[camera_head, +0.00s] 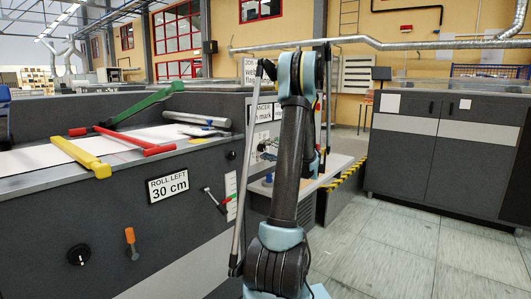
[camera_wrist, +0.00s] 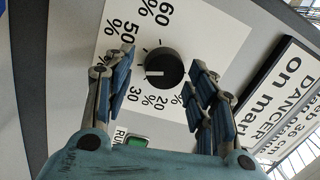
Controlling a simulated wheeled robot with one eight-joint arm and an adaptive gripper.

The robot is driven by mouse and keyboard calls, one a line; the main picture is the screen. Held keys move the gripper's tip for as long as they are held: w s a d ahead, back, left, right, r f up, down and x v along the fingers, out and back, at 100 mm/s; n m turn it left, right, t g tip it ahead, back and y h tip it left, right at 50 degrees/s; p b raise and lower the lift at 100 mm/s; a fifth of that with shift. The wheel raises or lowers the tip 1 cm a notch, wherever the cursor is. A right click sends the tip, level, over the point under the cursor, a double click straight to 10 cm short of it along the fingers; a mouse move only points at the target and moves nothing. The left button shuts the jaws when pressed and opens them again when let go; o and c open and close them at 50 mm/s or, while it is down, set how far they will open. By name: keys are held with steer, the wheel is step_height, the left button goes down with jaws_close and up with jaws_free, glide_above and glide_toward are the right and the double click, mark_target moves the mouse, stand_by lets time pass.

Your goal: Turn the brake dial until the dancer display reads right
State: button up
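The brake dial seems to be the round black knob (camera_wrist: 166,67) on a white plate (camera_wrist: 205,28) printed with a percent scale. Its white pointer line points to the left in the wrist view; the finger hides part of the scale there. My gripper (camera_wrist: 162,74) is open, with one finger on each side of the knob and gaps visible between. A sign (camera_wrist: 283,95) to the right reads "DANCER on mark"; it also shows in the head view (camera_head: 258,112). I see no clear numeric dancer display.
A green button (camera_wrist: 137,142) marked RUN sits below the dial in the wrist view. A dark cabinet (camera_head: 440,150) stands right.

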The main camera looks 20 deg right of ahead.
steer(key=shift+s+r, duration=0.1)
steer(key=v, duration=1.1)
steer(key=shift+s+d, duration=0.2)
steer(key=shift+s, duration=0.1)
steer(key=s+a+f+n+g+h, duration=0.2)
steer(key=s+a+g, duration=0.2)
steer(key=s+a, duration=0.55)
steer(key=s+a+f+n+g+h, duration=0.2)
steer(key=s+a+g, duration=0.2)
steer(key=a, duration=1.1)
steer(key=s+f+n+g+h, duration=0.2)
steer(key=s+f+h, duration=0.2)
steer(key=s, duration=0.8)
steer(key=s+f+n+g+h, duration=0.2)
steer(key=s+f+h, duration=0.2)
steer(key=s, duration=0.9)
step_height(320, 180, down, 4)
steer(key=shift+d+r, duration=0.1)
steer(key=shift+d, duration=0.05)
